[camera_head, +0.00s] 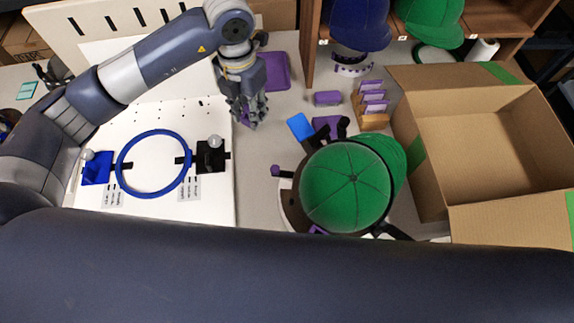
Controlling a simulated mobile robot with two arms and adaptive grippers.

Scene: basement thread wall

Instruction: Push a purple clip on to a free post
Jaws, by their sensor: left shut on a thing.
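My left gripper (247,121) points down over the table, left of the green cap, and is shut on a small purple piece (245,116). Its fingers hide most of that piece; it looks like a purple clip. The green cap (345,187) sits on a round frame with dark posts around it. One dark post (342,127) stands at its back with a purple part (325,124) beside it. A purple clip (276,171) shows at the frame's left side, and another purple bit at its front edge. Which posts are free is unclear. My right gripper is out of view.
A white board (215,215) with a blue hoop (122,165) lies at left. A wooden rack (372,122) of purple pieces and a purple block (327,98) stand behind the cap. An open cardboard box (490,130) is at right. My arm spans the front.

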